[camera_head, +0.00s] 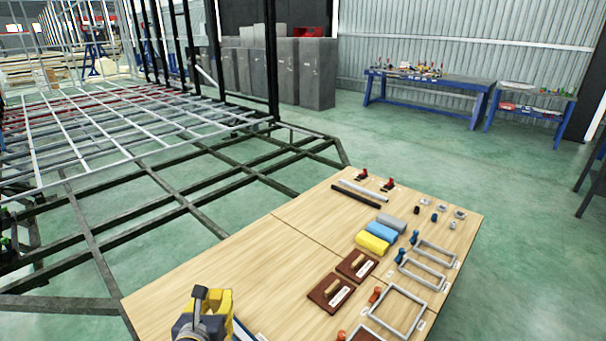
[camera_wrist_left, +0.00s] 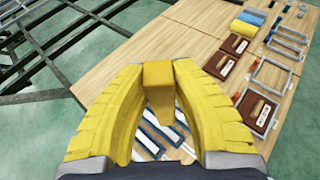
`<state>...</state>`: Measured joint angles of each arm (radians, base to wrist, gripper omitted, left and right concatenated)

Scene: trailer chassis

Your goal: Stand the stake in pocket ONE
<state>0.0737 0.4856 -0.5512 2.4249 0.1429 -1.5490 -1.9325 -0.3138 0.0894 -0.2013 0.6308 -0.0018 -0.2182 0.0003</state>
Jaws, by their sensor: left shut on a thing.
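My left gripper (camera_head: 212,300) is low in the head view, over the near left part of the wooden table (camera_head: 235,265). In the left wrist view its yellow fingers (camera_wrist_left: 158,72) are shut on a short ochre block (camera_wrist_left: 158,77). I cannot tell whether this block is part of the stake. A black bar (camera_head: 356,195) and a silver bar (camera_head: 364,189) lie side by side at the table's far end. Blue and white strips (camera_wrist_left: 163,130) show beneath the fingers. I cannot make out pocket ONE. My right gripper is not in view.
Brown boards with handles (camera_head: 330,292), grey rectangular frames (camera_head: 396,309) and yellow, blue and grey rolls (camera_head: 372,243) lie on the table's right half. The dark trailer chassis (camera_head: 150,175) stands left of the table. The table's left half is mostly clear.

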